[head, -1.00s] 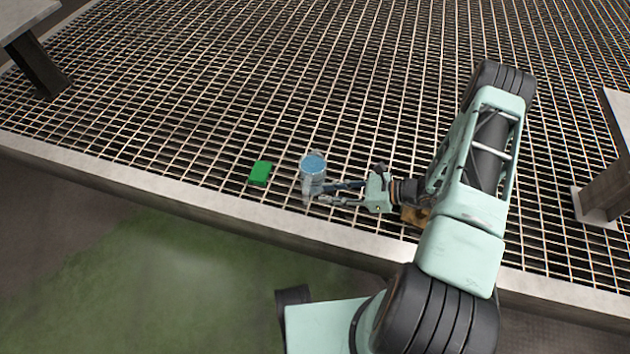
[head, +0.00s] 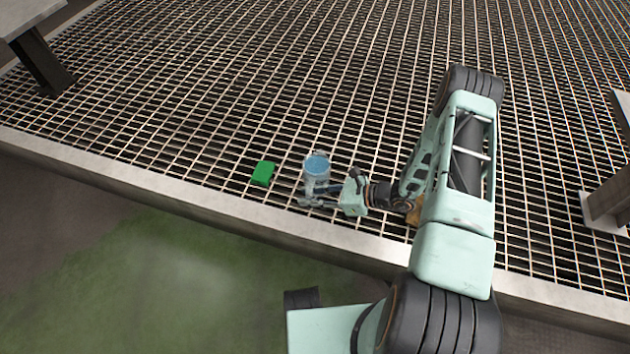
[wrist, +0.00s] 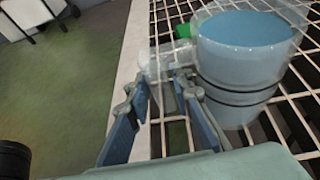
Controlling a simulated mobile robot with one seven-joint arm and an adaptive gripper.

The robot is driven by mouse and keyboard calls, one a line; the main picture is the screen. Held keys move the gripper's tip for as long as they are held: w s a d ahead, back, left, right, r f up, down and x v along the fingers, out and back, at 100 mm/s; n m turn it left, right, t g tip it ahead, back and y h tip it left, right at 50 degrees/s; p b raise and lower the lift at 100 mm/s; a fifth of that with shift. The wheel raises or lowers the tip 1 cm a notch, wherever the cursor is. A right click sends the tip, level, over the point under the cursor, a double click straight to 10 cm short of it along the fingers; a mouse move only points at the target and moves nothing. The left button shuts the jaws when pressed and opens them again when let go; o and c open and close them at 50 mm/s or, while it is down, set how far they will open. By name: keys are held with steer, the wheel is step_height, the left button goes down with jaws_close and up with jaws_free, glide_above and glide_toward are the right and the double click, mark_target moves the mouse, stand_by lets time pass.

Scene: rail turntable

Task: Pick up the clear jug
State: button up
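The clear jug (head: 316,176) stands upright on the metal grating near its front edge, with blue showing at its top. In the wrist view the jug (wrist: 240,75) fills the upper right, with a dark band around its body and a clear part, seemingly its handle or spout, reaching left. My gripper (head: 318,197) is low at the jug's near side, coming from the right. In the wrist view my gripper (wrist: 160,84) is open, its two fingers apart. The clear part lies at and just beyond the fingertips. The right finger is close beside the jug's body; I cannot tell whether it touches.
A green block (head: 263,173) lies on the grating just left of the jug. A brown object (head: 415,212) is partly hidden behind my arm. The grating's pale front edge (head: 200,200) runs close by. The grating behind the jug is clear.

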jaws_close()
steer(key=shift+r, duration=0.1)
